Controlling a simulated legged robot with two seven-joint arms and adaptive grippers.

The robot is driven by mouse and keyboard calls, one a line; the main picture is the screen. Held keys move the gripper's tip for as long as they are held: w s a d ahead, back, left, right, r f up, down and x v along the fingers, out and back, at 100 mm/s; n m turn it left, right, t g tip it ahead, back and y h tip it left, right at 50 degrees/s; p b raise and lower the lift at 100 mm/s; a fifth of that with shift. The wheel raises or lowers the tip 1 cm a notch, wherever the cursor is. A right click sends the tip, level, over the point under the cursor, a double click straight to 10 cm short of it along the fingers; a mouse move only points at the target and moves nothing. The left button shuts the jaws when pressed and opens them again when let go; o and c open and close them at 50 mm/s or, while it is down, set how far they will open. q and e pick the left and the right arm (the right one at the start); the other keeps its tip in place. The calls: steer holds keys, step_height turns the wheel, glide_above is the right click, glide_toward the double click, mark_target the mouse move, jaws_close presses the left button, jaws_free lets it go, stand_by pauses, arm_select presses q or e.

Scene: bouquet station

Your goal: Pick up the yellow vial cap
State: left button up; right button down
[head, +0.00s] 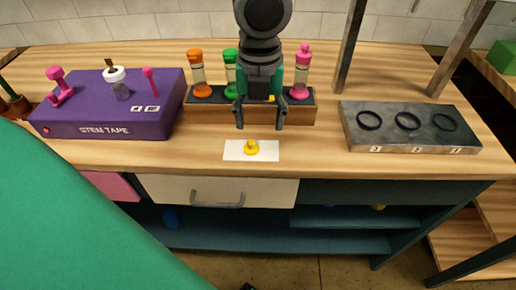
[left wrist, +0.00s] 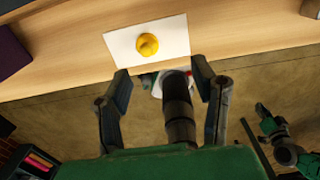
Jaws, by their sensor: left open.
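The yellow vial cap (head: 251,147) lies on a white card (head: 233,151) near the front edge of the counter. In the left wrist view the yellow cap (left wrist: 147,45) also sits on the white card (left wrist: 177,38), beyond my fingertips. My left gripper (head: 260,121) is open and empty, above and just behind the cap in the head view. Its two spread fingers also show in the left wrist view (left wrist: 162,85). My right gripper is not seen in the head view.
Behind my left gripper, a wooden rack (head: 217,113) holds vials with orange (head: 195,53), green (head: 231,56) and pink (head: 303,50) caps. A purple stem tape box (head: 110,128) stands left, a grey block with black rings (head: 410,134) right. A drawer (head: 165,188) lies below.

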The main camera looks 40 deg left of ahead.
mark_target(249, 141)
arm_select(q)
steer(key=f, duration=0.1)
steer(key=a+f, duration=0.2)
steer(key=shift+s+a+f+b, duration=0.25)
steer(key=shift+f+b, duration=0.15)
steer(key=f, duration=0.2)
steer(key=f+b, duration=0.1)
steer(key=shift+d+f, duration=0.15)
steer(key=shift+d, duration=0.15)
steer(key=shift+d+f, duration=0.15)
steer(key=shift+d, duration=0.3)
steer(key=shift+s+a, duration=0.1)
steer(key=shift+a, duration=0.25)
steer(key=c, duration=0.8)
steer(key=shift+a, duration=0.4)
steer(key=shift+d, duration=0.1)
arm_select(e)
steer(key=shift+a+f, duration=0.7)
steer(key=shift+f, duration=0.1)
